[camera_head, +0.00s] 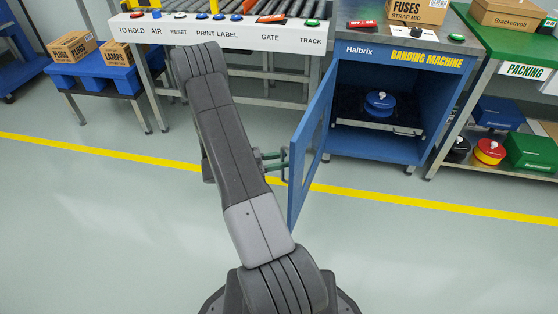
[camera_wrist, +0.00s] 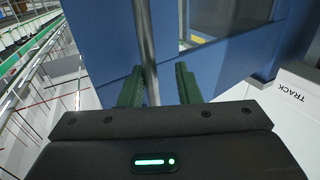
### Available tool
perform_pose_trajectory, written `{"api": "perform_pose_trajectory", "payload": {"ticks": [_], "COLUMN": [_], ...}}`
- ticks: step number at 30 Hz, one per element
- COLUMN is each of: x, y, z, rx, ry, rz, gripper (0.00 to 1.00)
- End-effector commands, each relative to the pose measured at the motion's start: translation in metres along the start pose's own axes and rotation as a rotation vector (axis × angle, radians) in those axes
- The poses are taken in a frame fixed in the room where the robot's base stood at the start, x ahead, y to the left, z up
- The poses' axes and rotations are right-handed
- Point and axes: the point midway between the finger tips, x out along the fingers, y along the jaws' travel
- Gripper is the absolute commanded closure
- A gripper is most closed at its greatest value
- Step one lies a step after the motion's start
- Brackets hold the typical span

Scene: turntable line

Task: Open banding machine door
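The blue banding machine (camera_head: 378,150) stands at the right. Its door (camera_head: 297,196), blue with a window, is swung wide open towards me, hinged on the machine's left side. The door also fills much of the wrist view (camera_wrist: 92,42). A grey vertical handle bar (camera_wrist: 148,45) stands on the door face. My gripper (camera_head: 274,161) is at this handle, partly hidden behind my arm. In the wrist view its green fingers (camera_wrist: 160,88) are apart, one on each side of the bar. The bar lies close to the left finger, with a gap to the right one.
Inside the machine a blue round object (camera_head: 380,101) sits on a shelf. A conveyor with a labelled button panel (camera_head: 225,33) is at the back. A green-topped packing bench (camera_head: 520,45) stands at the right. The floor in front, crossed by a yellow line (camera_head: 440,206), is clear.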

Motion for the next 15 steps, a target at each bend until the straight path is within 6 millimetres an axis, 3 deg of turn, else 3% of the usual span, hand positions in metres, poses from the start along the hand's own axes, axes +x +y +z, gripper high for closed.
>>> {"api": "perform_pose_trajectory", "payload": {"ticks": [8,15], "x": [-0.007,-0.052], "y": [0.0,-0.001], "z": [0.0,-0.002], "rx": [0.0,0.001], "ry": [-0.001,-0.001], "rz": [-0.001,-0.005], "gripper": [0.7,0.7]}}
